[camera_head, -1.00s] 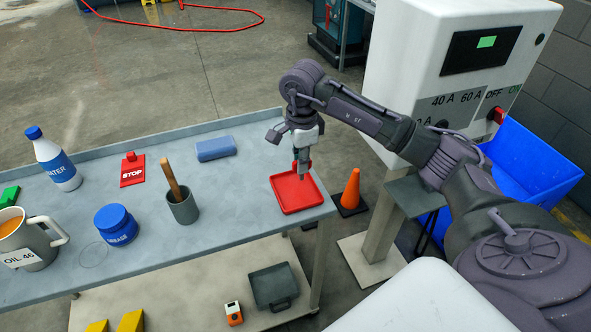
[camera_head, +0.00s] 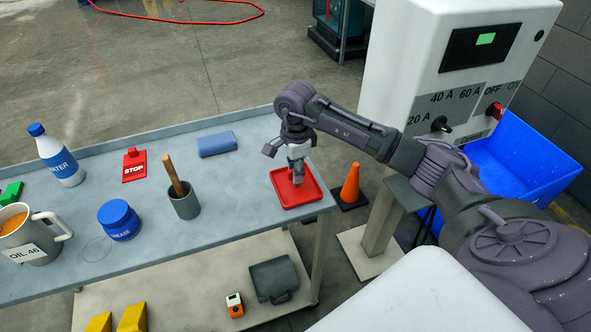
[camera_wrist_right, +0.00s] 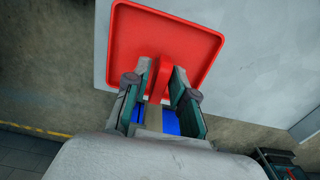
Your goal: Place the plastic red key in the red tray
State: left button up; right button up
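The red tray (camera_head: 283,187) lies near the right end of the grey workbench. My right gripper (camera_head: 298,176) points down over the middle of the tray, its tips low near the tray floor. In the right wrist view the tray (camera_wrist_right: 125,40) fills the upper middle. Red on red hides whether the key touches the tray. My left gripper is out of view.
An orange cone (camera_head: 351,184) and a white switch cabinet (camera_head: 420,60) are to the right.

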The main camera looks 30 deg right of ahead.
jog(key=shift+o, duration=0.4)
jog(key=shift+r, duration=0.1)
jog(key=shift+r, duration=0.2)
notch_tip(320, 180, up, 12)
jog(key=b, duration=0.2)
jog(key=shift+f, duration=0.15)
